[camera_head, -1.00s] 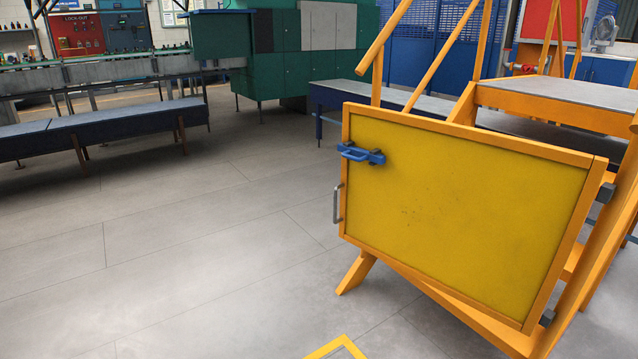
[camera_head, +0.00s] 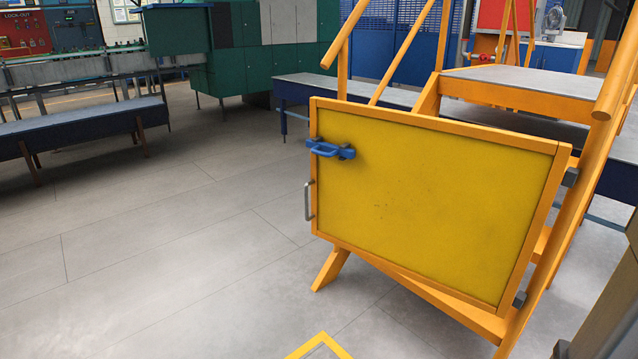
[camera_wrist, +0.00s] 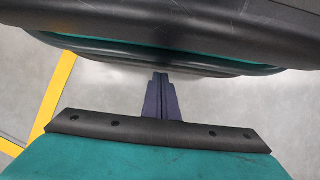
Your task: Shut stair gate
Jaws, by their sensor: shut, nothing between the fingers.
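The stair gate (camera_head: 430,205) is a yellow panel in an orange frame, standing across the front of the orange steps (camera_head: 545,88) in the head view. Grey hinges (camera_head: 571,177) join its right side to an orange post. A blue latch (camera_head: 330,149) sits at its upper left, and a grey pull handle (camera_head: 308,201) is on its left edge. I cannot tell whether the latch is engaged. My gripper (camera_wrist: 160,78) shows only in the wrist view; its dark fingers are together and empty above bare floor, with no gate part near them.
Grey floor (camera_head: 180,270) is open left of and in front of the gate. A yellow floor marking (camera_head: 322,340) lies before it. A dark blue bench (camera_head: 85,127) and green cabinets (camera_head: 255,50) stand farther back. A grey-brown shape fills the lower right edge.

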